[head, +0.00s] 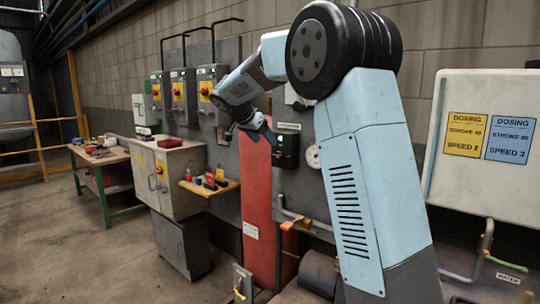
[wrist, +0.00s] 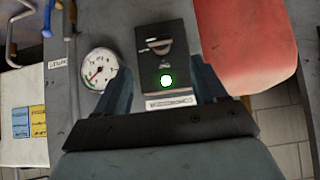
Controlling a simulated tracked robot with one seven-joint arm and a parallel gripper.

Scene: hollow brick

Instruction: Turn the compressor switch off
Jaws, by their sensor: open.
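A black switch box (head: 286,151) is on the grey panel, just right of my gripper in the head view. In the wrist view the box (wrist: 163,62) lies between my fingers, with a grey rotary switch knob (wrist: 159,45) and a lit green lamp (wrist: 166,80). The knob's handle lies roughly crosswise in that view. A white label (wrist: 168,102) sits beside the box, its text unreadable here. My gripper (head: 266,128) is open and empty in front of the panel, and its fingers (wrist: 161,78) show on either side of the box. I cannot tell their distance from it.
A round gauge (wrist: 100,69) sits beside the box. A red tank (head: 257,205) stands close by, below my gripper in the head view. Grey switch boxes with red-yellow knobs (head: 178,91) and a small shelf (head: 210,184) are further left. Pipes (head: 300,220) run below the panel.

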